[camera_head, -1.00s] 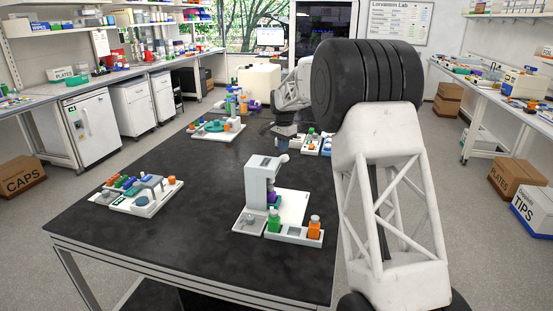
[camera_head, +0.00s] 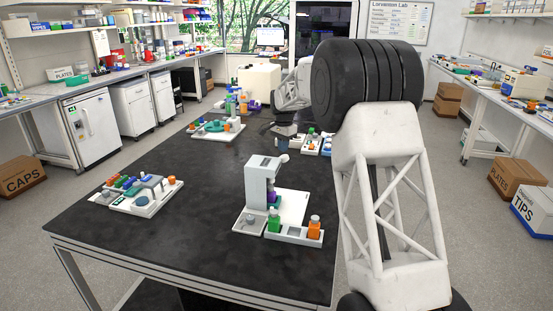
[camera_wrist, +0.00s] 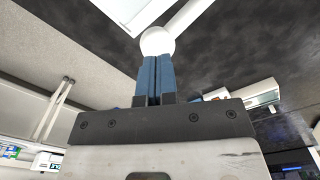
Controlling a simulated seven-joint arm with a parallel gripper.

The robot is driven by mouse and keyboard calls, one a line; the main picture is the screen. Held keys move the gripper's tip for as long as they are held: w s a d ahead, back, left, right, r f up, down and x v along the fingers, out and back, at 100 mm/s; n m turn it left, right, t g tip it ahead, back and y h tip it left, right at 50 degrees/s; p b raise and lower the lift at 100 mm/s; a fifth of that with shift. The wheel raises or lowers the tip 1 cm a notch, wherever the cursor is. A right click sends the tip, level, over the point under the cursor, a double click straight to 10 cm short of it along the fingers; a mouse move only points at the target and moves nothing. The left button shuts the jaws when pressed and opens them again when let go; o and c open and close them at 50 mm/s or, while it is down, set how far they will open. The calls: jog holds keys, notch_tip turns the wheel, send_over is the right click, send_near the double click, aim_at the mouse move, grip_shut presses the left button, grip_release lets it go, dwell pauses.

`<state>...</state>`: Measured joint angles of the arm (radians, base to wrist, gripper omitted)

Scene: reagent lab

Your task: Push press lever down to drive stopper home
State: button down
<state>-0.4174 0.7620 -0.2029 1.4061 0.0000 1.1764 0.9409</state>
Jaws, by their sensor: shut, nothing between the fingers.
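The white press (camera_head: 257,185) stands on its pale base near the middle of the dark bench. A purple-coloured piece (camera_head: 271,197) shows beneath its head; the stopper's seating is too small to tell. The press lever ends in a pale ball knob (camera_head: 284,158), which also shows as a white ball (camera_wrist: 157,41) with its rod in the wrist view. My gripper (camera_wrist: 155,60) has its blue fingers shut together, empty, with the tips at the ball. In the head view my gripper (camera_head: 283,147) is just above the knob; the tips partly cover the ball in the wrist view.
A tray (camera_head: 290,237) with a green bottle (camera_head: 273,220) and an orange bottle (camera_head: 314,227) sits in front of the press. A rack of coloured caps (camera_head: 143,195) stands at left. More racks (camera_head: 216,130) stand behind. The bench's front left is clear.

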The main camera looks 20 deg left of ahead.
aim_at(285, 156)
jog(key=shift+f, duration=0.2)
dwell(0.3)
jog(key=shift+f, duration=1.1)
jog(key=shift+d+f, duration=0.2)
jog(key=shift+f, duration=0.3)
jog(key=shift+d+f, duration=0.2)
jog(key=shift+f, duration=0.25)
dwell(0.4)
jog(key=shift+f, duration=1.45)
dwell(0.8)
jog(key=shift+r, duration=0.1)
dwell(0.4)
jog(key=shift+r, duration=3.45)
jog(key=shift+d+r, duration=0.1)
